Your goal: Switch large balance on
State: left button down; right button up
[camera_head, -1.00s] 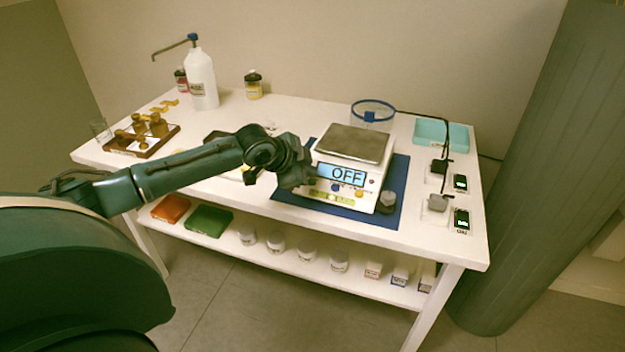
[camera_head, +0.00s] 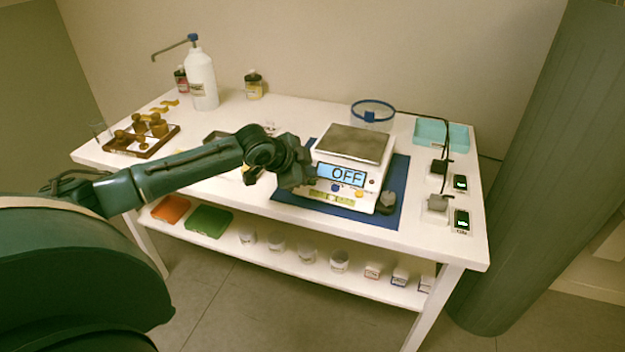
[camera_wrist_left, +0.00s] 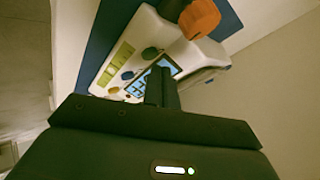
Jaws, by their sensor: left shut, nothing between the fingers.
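The large balance (camera_head: 352,165) stands on a blue mat (camera_head: 300,202), with a square metal pan on top. Its display (camera_head: 341,175) reads OFF. A blue key (camera_head: 335,188) shows on its front panel. My left gripper (camera_head: 305,174) is at the display's left edge, shut and empty. My right gripper is not in view.
A dark object (camera_head: 386,203) is at the balance's front right corner; the left wrist view shows an orange piece (camera_wrist_left: 200,18) there. Adapters with cables (camera_head: 438,203) and a teal tray (camera_head: 430,133) are at right. A white pump bottle (camera_head: 202,82) and weight rack (camera_head: 140,136) are at left.

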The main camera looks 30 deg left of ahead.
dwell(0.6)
pick_arm(q)
jog(key=shift+f, duration=0.45)
jog(key=shift+p, duration=0.3)
jog(key=shift+r+p, duration=0.45)
jog(key=shift+p, duration=0.45)
